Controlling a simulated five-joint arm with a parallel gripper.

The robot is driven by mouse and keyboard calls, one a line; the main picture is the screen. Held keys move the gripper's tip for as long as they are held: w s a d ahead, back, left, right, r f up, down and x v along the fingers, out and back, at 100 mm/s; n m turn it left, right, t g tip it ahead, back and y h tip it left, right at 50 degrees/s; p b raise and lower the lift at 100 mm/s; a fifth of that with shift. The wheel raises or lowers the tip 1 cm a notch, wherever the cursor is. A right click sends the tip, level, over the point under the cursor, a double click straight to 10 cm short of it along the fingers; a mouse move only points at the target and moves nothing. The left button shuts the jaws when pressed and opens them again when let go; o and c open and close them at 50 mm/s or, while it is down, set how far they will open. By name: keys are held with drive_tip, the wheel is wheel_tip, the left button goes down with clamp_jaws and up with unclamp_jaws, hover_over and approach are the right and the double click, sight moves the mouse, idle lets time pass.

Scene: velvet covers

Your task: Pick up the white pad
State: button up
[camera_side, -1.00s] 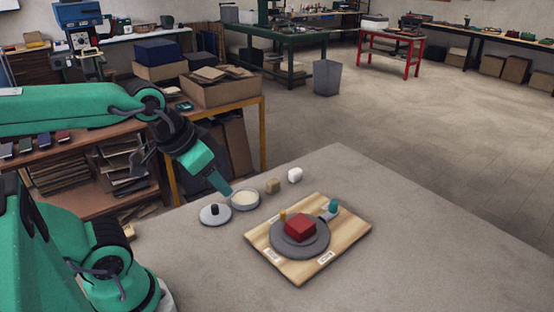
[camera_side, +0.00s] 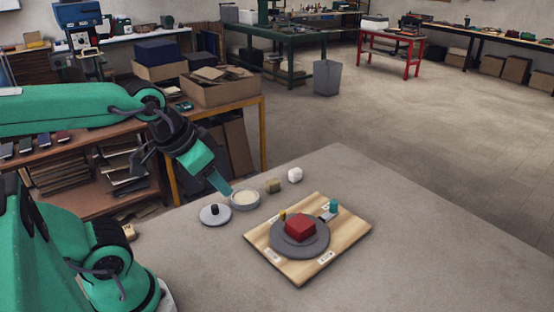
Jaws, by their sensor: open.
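The white pad (camera_side: 295,175) is a small white block lying on the grey table, behind the wooden board and at the far end of a short row of items. My gripper (camera_side: 226,190) points down and to the right from the green arm, with its tip by the rim of a round dish. It appears empty and is apart from the white pad, to its left. The gap between the fingers is too small to make out.
A grey lid (camera_side: 215,214) with a black knob lies nearer. A wooden board (camera_side: 345,242) carries a grey disc (camera_side: 315,245) with a red block (camera_side: 300,229). The table's right side is clear.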

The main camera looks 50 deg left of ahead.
drive_tip(key=shift+o, duration=1.3)
drive_tip(key=w+a+r+g, duration=0.1)
drive_tip(key=w+a+r, duration=0.1)
drive_tip(key=w, duration=0.4)
drive_tip(key=w+a+r+g, duration=0.1)
drive_tip(key=w+r, duration=0.1)
drive_tip(key=w, duration=0.4)
drive_tip(key=g, duration=0.3)
hover_over(293, 171)
drive_tip(key=f, duration=1.9)
drive_tip(key=shift+d, duration=0.2)
drive_tip(key=shift+a+f+g, duration=0.3)
drive_tip(key=shift+f, duration=0.15)
drive_tip(key=shift+w+f, duration=0.1)
drive_tip(key=shift+f, duration=1.2)
